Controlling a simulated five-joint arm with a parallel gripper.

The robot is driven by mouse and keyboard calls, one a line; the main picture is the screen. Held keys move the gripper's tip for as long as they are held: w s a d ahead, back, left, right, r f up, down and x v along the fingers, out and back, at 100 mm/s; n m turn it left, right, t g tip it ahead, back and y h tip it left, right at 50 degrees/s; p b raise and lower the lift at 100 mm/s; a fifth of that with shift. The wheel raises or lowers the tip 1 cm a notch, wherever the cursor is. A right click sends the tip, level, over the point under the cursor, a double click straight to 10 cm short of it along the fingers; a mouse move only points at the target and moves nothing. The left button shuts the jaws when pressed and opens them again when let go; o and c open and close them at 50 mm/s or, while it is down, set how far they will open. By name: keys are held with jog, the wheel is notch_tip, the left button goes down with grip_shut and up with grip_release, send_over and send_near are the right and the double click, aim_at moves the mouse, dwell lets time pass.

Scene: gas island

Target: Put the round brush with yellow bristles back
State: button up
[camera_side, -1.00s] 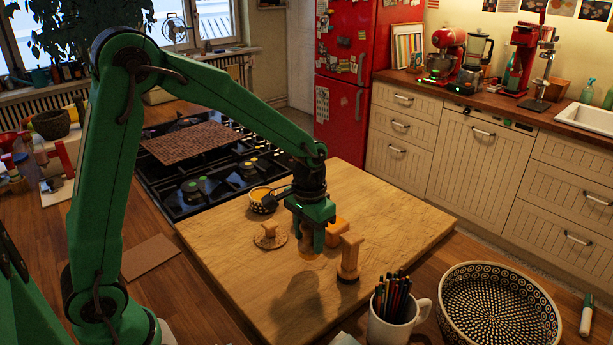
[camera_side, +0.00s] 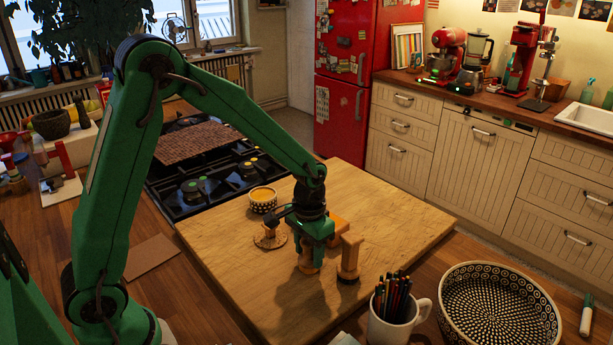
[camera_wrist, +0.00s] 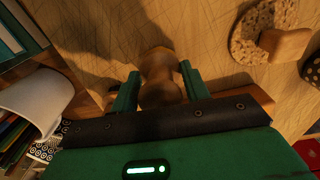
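A wooden round brush (camera_side: 307,262) stands upright on the wooden board, with a pale yellowish base, likely the yellow bristles. My gripper (camera_side: 312,250) is lowered over it. In the wrist view my gripper (camera_wrist: 160,82) has one finger on each side of the brush's wooden handle (camera_wrist: 158,85). The fingers look open, with narrow gaps beside the handle; contact is hard to judge. A second upright wooden brush (camera_side: 349,258) with a dark base stands just to the right. A flat round disc with a wooden knob (camera_side: 270,237) lies to the left.
A patterned bowl with yellow contents (camera_side: 263,200) and an orange block (camera_side: 338,227) stand close behind my gripper. A mug of pencils (camera_side: 395,310) and a large patterned bowl (camera_side: 498,305) are at the front right. The board's front (camera_side: 270,300) is clear.

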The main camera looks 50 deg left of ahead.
jog(key=o, duration=0.4)
jog(key=shift+o, duration=0.2)
jog(key=shift+r, duration=0.1)
notch_tip(320, 180, up, 12)
jog(key=shift+f, duration=0.1)
dwell(0.3)
jog(key=shift+r, duration=0.25)
dwell(0.4)
